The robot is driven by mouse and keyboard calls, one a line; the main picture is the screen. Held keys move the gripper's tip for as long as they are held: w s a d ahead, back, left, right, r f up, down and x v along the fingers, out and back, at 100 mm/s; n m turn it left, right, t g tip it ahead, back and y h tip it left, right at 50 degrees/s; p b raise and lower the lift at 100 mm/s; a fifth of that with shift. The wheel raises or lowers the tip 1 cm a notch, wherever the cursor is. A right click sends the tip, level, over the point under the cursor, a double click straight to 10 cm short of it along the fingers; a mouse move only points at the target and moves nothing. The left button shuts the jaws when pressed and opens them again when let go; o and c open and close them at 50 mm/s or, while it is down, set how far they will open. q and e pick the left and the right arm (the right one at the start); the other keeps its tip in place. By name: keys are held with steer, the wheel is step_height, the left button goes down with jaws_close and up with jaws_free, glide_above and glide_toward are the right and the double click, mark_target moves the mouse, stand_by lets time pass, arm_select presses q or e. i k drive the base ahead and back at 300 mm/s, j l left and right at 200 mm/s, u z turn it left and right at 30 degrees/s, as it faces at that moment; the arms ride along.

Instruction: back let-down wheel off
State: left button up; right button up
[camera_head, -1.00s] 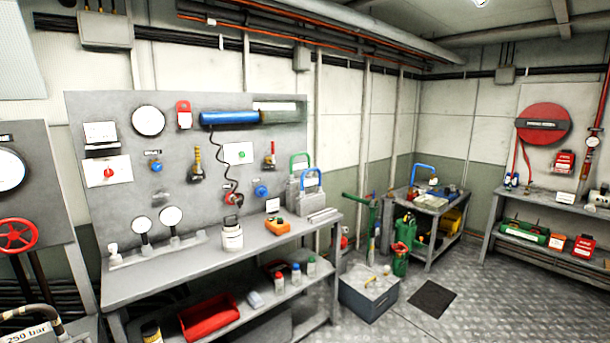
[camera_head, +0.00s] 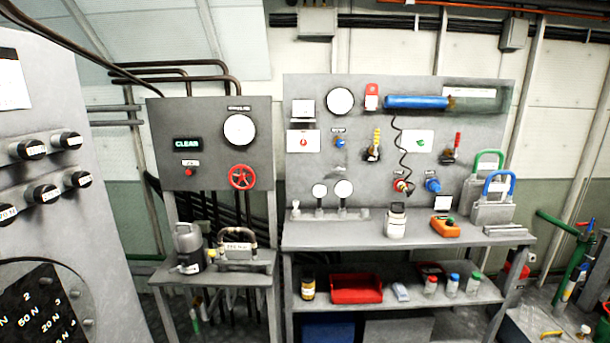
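A red handwheel (camera_head: 242,177) is mounted on the lower right of a grey panel (camera_head: 166,135), under a round white gauge (camera_head: 239,130). The same panel has a green lit display reading CLEAR (camera_head: 187,144) and a small red button (camera_head: 190,172). No label here lets me tell which one is the let-down wheel. Neither gripper shows in this view.
A small grey stand (camera_head: 216,273) below the handwheel panel holds a grey canister (camera_head: 188,247) and a hand pump (camera_head: 238,246). A workbench (camera_head: 360,237) stands to the right with a white bottle and orange device. A large grey cabinet with black knobs fills the left side.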

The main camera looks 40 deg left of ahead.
mark_target(242, 177)
steer(key=u, duration=1.7)
